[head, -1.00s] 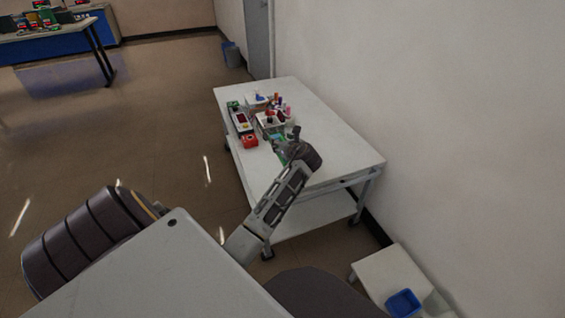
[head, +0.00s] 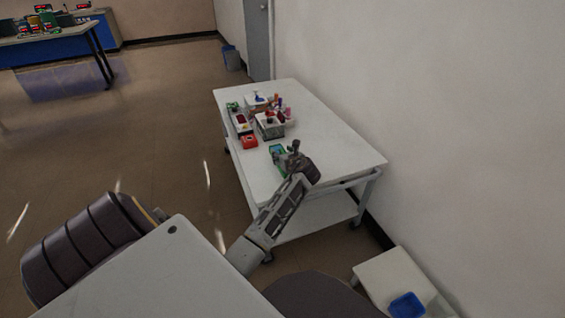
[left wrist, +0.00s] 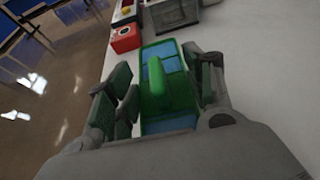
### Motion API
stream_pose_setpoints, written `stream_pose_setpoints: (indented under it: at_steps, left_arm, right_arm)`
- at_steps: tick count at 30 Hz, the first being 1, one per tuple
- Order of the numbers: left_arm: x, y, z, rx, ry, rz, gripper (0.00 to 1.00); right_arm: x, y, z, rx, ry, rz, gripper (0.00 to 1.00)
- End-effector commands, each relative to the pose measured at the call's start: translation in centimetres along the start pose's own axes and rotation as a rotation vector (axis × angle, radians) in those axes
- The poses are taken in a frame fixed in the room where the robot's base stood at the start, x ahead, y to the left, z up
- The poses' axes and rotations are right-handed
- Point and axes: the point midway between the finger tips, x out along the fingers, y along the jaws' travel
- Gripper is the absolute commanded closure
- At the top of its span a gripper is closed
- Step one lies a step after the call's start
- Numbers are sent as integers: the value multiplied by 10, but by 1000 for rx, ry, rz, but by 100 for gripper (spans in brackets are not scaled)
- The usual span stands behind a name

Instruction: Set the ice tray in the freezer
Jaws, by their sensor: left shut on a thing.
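A green-and-blue tray (left wrist: 165,85) with a raised green ridge along its middle lies between the fingers of my left gripper (left wrist: 163,88) in the left wrist view. I take it for the ice tray, but cannot be sure. The gripper is shut on it. In the head view the tray's far end (head: 276,149) shows just beyond my left gripper (head: 291,158), over the white table. The gripper hides the rest, and I cannot tell whether the tray touches the tabletop. No freezer can be made out. My right gripper is not in view.
The white wheeled table (head: 335,150) holds a red box (head: 249,141), a grey crate (head: 270,128) and several small items towards its far end. Its near right part is clear. A wall runs along the right. A blue bin (head: 407,305) sits on a low white stand.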

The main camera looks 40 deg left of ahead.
Motion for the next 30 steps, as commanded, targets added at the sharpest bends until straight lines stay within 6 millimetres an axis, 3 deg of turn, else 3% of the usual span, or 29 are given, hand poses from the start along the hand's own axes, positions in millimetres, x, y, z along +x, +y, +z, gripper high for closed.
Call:
stream_pose_setpoints:
  at_steps: [6, 13, 28, 29, 30]
  left_arm:
    - [5, 0, -13, 0, 0, 0, 83]
    - [13, 0, -32, 0, 0, 0, 83]
    - [15, 0, -35, 0, -1, 0, 83]
    - [15, 0, -36, 0, 0, 0, 45]
    - [15, 0, -36, 0, 0, 0, 40]
  right_arm:
    - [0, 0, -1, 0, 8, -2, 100]
    - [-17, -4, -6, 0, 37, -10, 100]
    - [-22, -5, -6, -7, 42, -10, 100]
    - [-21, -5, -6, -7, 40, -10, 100]
    - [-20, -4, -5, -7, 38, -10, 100]
